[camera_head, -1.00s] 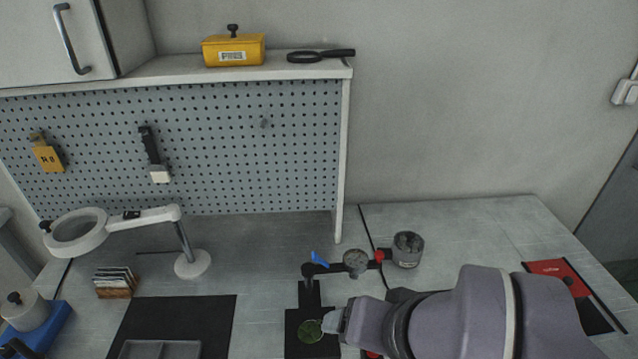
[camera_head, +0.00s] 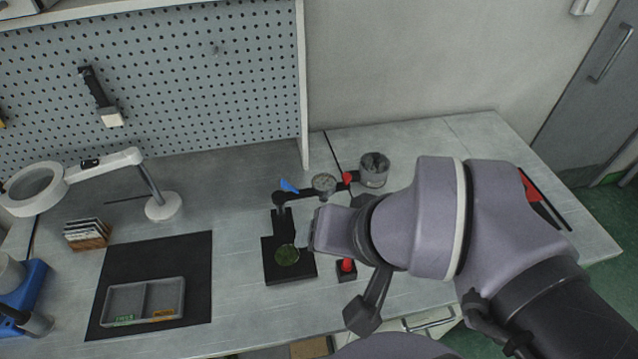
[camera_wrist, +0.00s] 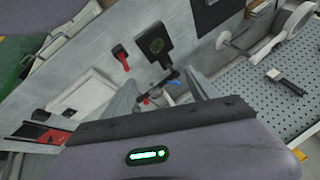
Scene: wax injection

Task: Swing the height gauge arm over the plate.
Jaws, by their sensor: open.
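The height gauge (camera_head: 281,200) has a black post at the back of a black base plate (camera_head: 270,268). A green disc (camera_head: 287,255) lies on the plate. The gauge arm (camera_head: 303,192) points right and slightly back, away from the plate. It carries a blue lever (camera_head: 289,186), a round dial (camera_head: 324,183) and a red end (camera_head: 347,177). In the wrist view the plate (camera_wrist: 150,30) is beyond the fingers, and the red end (camera_wrist: 146,101) shows between them. My gripper (camera_wrist: 161,92) is open and empty.
A red button (camera_head: 347,266) stands right of the plate. A grey tray (camera_head: 143,302) on a black mat (camera_head: 200,260) and a magnifier lamp (camera_head: 162,207) are to the left.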

